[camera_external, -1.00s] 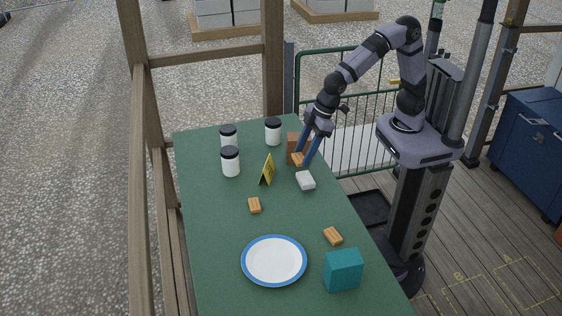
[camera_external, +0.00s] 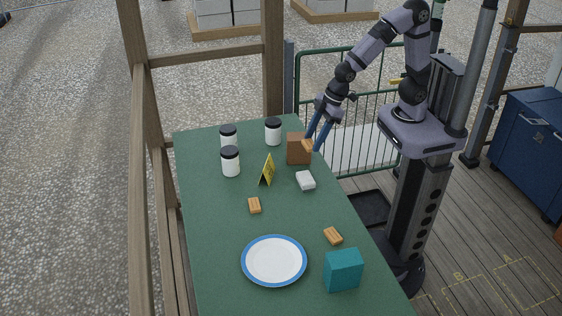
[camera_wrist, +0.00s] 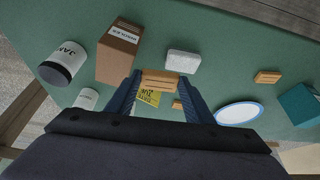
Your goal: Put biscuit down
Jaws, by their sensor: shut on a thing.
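My gripper (camera_external: 314,140) is shut on a tan biscuit (camera_wrist: 160,80), held between the blue fingertips; the biscuit also shows in the external view (camera_external: 308,146). It is in the air at the table's right edge, beside the brown box. Two other biscuits lie on the green table: one near the middle (camera_external: 254,205) and one near the right edge (camera_external: 333,236). A white plate with a blue rim (camera_external: 274,261) lies empty at the near end of the table.
A brown box (camera_external: 298,148) stands close to my gripper. Several black-lidded jars (camera_external: 230,161) stand at the far left. A yellow sign (camera_external: 267,170), a white block (camera_external: 306,180) and a teal box (camera_external: 343,270) also stand on the table. The left-middle surface is clear.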

